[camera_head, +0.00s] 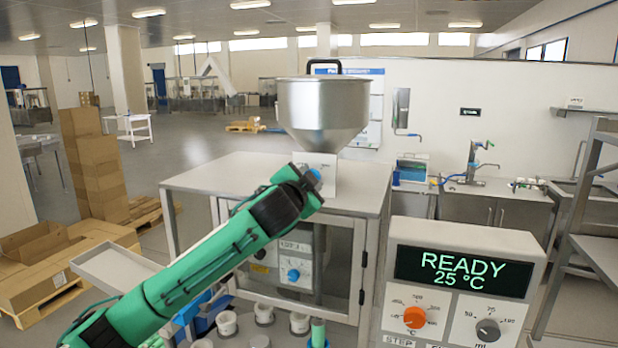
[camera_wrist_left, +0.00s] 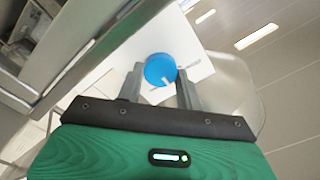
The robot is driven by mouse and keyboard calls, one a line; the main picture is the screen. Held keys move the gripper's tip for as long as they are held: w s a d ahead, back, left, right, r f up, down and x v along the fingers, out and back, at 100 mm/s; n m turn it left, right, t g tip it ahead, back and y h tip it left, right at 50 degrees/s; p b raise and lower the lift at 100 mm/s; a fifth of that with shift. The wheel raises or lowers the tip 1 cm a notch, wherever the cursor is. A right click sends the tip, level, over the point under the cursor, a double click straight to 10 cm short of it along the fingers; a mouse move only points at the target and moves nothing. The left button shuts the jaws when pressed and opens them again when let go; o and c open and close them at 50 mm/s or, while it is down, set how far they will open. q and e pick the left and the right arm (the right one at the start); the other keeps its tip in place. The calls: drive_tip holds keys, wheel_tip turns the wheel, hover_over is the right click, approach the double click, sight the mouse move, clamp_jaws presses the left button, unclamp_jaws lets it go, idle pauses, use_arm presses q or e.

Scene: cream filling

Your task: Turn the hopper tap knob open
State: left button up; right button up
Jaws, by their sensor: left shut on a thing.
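The steel hopper (camera_head: 322,110) stands on top of the cabinet, with a white block (camera_head: 318,160) under its cone. The blue hopper tap knob (camera_wrist_left: 160,69) is on the front of this block. A small part of the knob (camera_head: 315,173) shows in the head view beside my wrist. My left gripper (camera_wrist_left: 157,78) is shut on the knob, one grey finger on each side of it. In the head view my green left arm comes in from the lower left and hides most of the knob and the fingers. My right gripper is not in view.
The cabinet (camera_head: 245,170) has a glazed front with a second blue knob (camera_head: 293,275) behind it. A control panel (camera_head: 463,265) at the right reads READY 25 °C. Several white cups stand below. Cardboard boxes (camera_head: 95,160) are stacked at the left.

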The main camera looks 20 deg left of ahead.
use_arm(q)
drive_tip(key=m+p, duration=0.1)
drive_tip(key=m, duration=0.3)
drive_tip(key=shift+m+p, duration=0.3)
drive_tip(key=shift+p, duration=0.05)
drive_tip(key=shift+f+m+p, duration=0.1)
drive_tip(key=shift+m+p, duration=0.7)
drive_tip(key=shift+m, duration=1.1)
drive_tip(key=o, duration=1)
